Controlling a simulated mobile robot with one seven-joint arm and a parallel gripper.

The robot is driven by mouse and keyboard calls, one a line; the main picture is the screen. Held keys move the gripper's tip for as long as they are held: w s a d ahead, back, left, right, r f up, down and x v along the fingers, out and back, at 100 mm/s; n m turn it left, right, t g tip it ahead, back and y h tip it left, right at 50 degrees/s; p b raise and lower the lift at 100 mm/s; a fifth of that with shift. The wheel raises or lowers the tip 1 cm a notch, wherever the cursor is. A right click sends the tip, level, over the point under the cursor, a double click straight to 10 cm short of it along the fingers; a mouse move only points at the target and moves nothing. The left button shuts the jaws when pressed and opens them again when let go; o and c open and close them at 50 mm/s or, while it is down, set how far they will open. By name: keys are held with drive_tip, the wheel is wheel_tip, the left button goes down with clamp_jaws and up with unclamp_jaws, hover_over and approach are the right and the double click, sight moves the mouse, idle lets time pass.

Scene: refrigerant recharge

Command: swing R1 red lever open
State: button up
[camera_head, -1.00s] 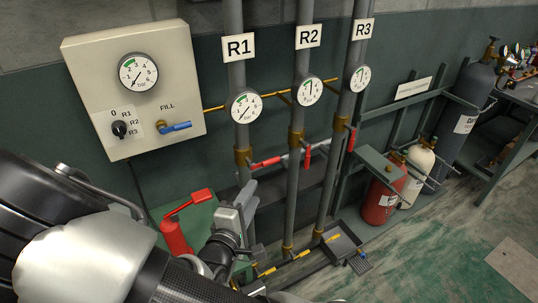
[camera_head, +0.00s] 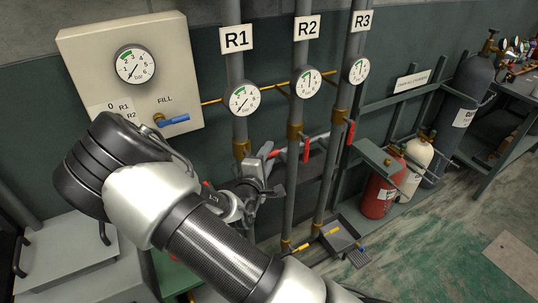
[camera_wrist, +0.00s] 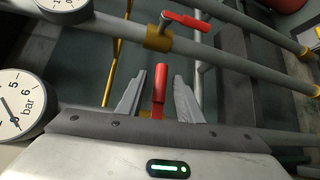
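The R1 red lever (camera_wrist: 160,82) stands between the two open fingers of my gripper (camera_wrist: 160,95) in the wrist view, with a gap visible on both sides. In the head view my gripper (camera_head: 268,172) is at the R1 pipe (camera_head: 237,70), just below its brass fitting (camera_head: 241,149). It hides most of the lever there; a small red end (camera_head: 274,154) shows to the right. The lever sticks out sideways from the pipe toward R2. The R1 gauge (camera_head: 242,100) is above.
The R2 lever (camera_head: 307,150) hangs down close to the right of my gripper, and the R3 lever (camera_head: 350,133) is farther right. A control box (camera_head: 185,60) with a blue FILL handle (camera_head: 174,120) is at the left. Gas cylinders (camera_head: 380,193) stand on the right.

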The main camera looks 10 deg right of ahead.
drive_tip(key=shift+w+d, duration=0.2)
drive_tip(key=shift+w, duration=0.15)
drive_tip(key=shift+c, duration=0.4)
clamp_jaws()
